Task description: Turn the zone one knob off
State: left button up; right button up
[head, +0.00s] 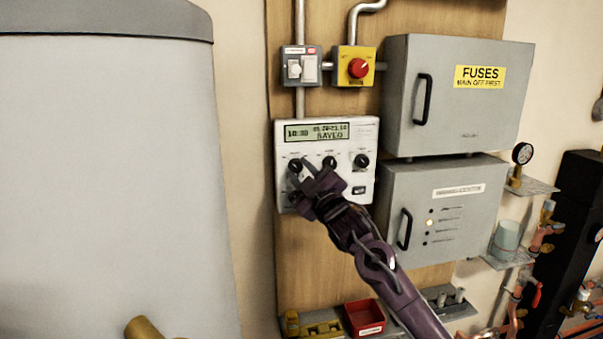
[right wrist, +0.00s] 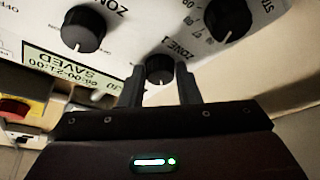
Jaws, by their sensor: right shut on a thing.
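The white heating controller (head: 365,138) is on the wooden board, with a display reading SAVED (head: 317,131). The black zone one knob (head: 295,165) is at the left of its upper row. In the right wrist view, where the panel appears upside down, the knob (right wrist: 159,69) sits between my fingertips under the label ZONE 1. My right gripper (head: 303,172) is shut on it; its fingers also show in the right wrist view (right wrist: 160,88). The exact pointer direction is too small to tell. My left gripper is not in view.
Two more knobs share the upper row, a middle one (head: 329,163) and a right one (head: 361,161). In the right wrist view, a lower knob (right wrist: 228,18) is close by. A red emergency knob (head: 358,68) is above; grey cabinets (head: 455,130) stand right.

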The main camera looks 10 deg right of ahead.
dwell(0.4)
jog(key=o, duration=1)
jog(key=shift+c, duration=0.2)
jog(key=shift+s+d+f, duration=0.15)
jog(key=shift+s+f, duration=0.1)
jog(key=shift+s, duration=0.1)
jog(key=b+v, duration=0.2)
jog(key=v, duration=0.5)
jog(key=shift+r+b, duration=0.15)
jog(key=shift+b, duration=0.25)
